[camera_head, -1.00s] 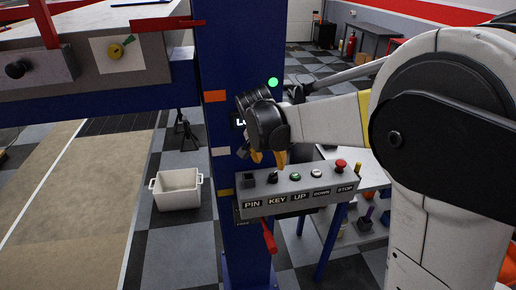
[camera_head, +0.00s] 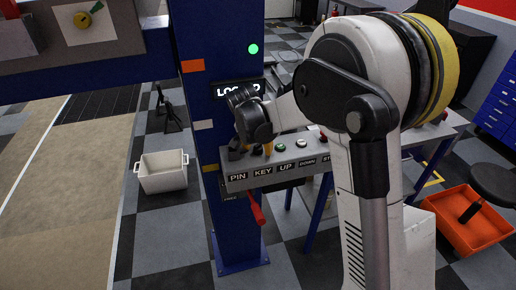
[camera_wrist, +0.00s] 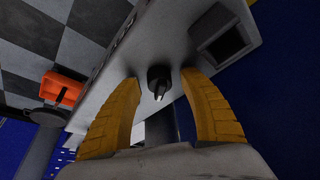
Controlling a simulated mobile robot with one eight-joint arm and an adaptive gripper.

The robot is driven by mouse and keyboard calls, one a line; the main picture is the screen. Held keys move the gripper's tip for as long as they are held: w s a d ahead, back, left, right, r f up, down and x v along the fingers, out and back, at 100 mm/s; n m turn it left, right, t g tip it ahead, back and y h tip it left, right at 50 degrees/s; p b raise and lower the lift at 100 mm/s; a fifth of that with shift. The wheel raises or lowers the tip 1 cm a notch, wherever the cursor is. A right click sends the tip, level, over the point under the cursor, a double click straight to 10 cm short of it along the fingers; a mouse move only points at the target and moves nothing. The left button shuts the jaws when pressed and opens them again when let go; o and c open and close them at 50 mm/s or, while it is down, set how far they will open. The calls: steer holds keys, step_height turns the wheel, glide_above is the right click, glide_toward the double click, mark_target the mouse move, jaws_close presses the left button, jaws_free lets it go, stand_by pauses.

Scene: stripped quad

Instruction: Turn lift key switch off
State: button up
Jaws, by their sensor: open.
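The lift control panel (camera_head: 243,185) is a grey box on a blue column, with front labels PIN, KEY, UP, DOWN and STOP. In the wrist view the key switch (camera_wrist: 158,77) is a small black knob with a pale tip on the panel's top. My gripper (camera_wrist: 160,83) is open, its two yellow fingers on either side of the knob, with a gap visible on each side. In the head view my gripper (camera_head: 256,150) is low over the PIN and KEY end of the panel. It hides most of the key switch there. The square pin socket (camera_wrist: 222,38) is beside the knob.
The blue column (camera_head: 218,60) carries a lit green lamp (camera_head: 253,49) and a partly covered sign. A red lever (camera_head: 255,208) hangs below the panel. A white bin (camera_head: 163,172) stands on the floor at left; an orange tray (camera_head: 468,220) is at right.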

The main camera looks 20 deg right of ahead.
steer(key=shift+c, duration=0.5)
jaws_close()
steer(key=shift+n, duration=0.4)
steer(key=n+y, duration=0.1)
steer(key=n, duration=0.1)
steer(key=n+t+y, duration=0.1)
steer(key=n, duration=0.2)
steer(key=shift+d, duration=0.1)
steer(key=n+y, duration=0.2)
steer(key=n, duration=0.4)
steer(key=shift+g, duration=0.3)
